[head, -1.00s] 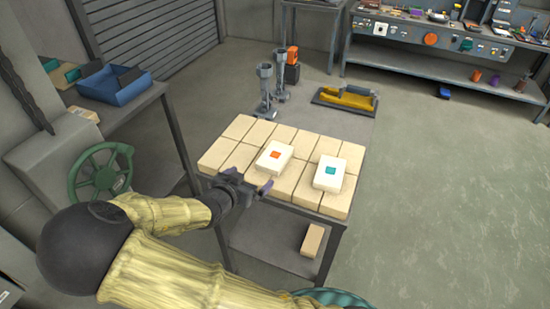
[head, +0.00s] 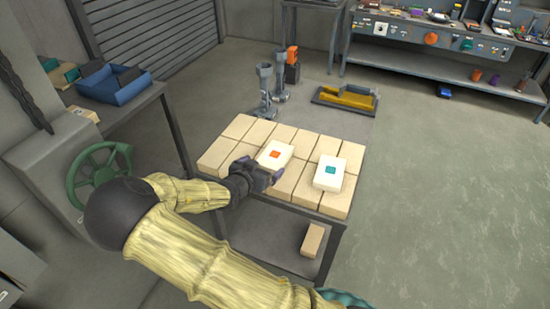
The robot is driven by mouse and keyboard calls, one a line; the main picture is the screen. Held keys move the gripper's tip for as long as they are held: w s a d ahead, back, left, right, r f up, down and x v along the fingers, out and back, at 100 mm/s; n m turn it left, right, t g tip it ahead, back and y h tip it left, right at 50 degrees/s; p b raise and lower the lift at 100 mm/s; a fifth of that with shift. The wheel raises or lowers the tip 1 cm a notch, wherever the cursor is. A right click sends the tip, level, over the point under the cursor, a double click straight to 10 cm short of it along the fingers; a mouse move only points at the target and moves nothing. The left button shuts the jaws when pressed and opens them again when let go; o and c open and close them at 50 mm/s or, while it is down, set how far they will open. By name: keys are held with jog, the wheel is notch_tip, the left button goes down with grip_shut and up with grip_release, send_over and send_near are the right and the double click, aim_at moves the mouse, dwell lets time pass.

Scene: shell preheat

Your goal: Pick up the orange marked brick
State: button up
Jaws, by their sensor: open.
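The orange marked brick (head: 275,155) is a pale block with an orange square on top. It lies on the layer of tan bricks (head: 240,127) on the metal table. My gripper (head: 264,178) is open at the near edge of this brick, with its fingers close to the brick's near end. I cannot tell whether the fingers touch it or straddle it. The brick's near left corner is partly hidden by my gripper.
A similar pale brick with a teal square (head: 330,172) lies to the right. Grey metal stands (head: 266,90) and a yellow tool in a tray (head: 345,98) are behind. A green handwheel (head: 98,172) is at left. A loose tan brick (head: 312,240) sits on the lower shelf.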

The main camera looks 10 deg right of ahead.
aim_at(273, 158)
jog(key=shift+x, duration=1.75)
jog(key=p+x, duration=0.2)
jog(key=x, duration=0.3)
jog(key=shift+w+d, duration=0.1)
jog(key=shift+c, duration=0.2)
jog(key=shift+r, duration=0.1)
jog(key=c, duration=1.2)
jog(key=shift+o, duration=0.2)
notch_tip(273, 158, up, 10)
jog(key=shift+b, duration=0.55)
